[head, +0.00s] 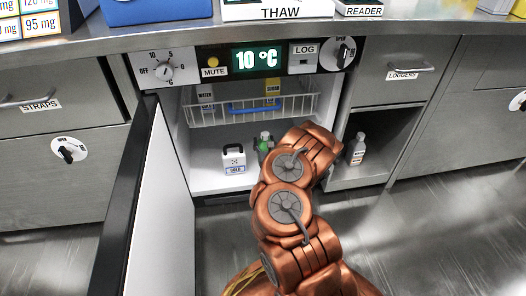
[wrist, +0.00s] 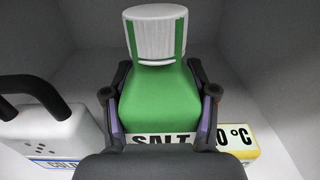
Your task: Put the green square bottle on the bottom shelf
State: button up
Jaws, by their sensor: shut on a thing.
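The green square bottle (wrist: 158,95) has a white ribbed cap with green stripes and stands upright between my fingers in the wrist view. My gripper (wrist: 161,100) is shut on its sides, and lettering reading SALT shows in front of it. In the head view the bottle (head: 264,145) is inside the open fridge, below the wire basket (head: 250,108) and over the bottom shelf (head: 205,181). My arm hides much of that area. The bottle's base is hidden, so I cannot tell whether it touches the shelf.
A white block with a black handle (head: 234,160) stands left of the bottle; it also shows in the wrist view (wrist: 60,135). The fridge door (head: 160,200) stands open at left. A white bottle (head: 358,148) sits in the open cubby at right.

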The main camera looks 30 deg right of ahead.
jog(key=shift+w+b, duration=0.3)
jog(key=shift+b, duration=0.1)
notch_tip(320, 180, down, 4)
jog(key=shift+w+r+b, duration=0.15)
jog(key=shift+b, duration=1.1)
jog(key=shift+r, duration=0.1)
jog(key=o, duration=1.5)
jog(key=shift+c, duration=0.2)
jog(key=shift+s+r+p, duration=0.1)
jog(key=shift+s+p, duration=0.1)
jog(key=shift+p, duration=0.15)
jog(key=p+v, duration=0.6)
jog(key=v, duration=0.5)
jog(key=shift+s+a, duration=0.15)
jog(key=shift+s, duration=0.15)
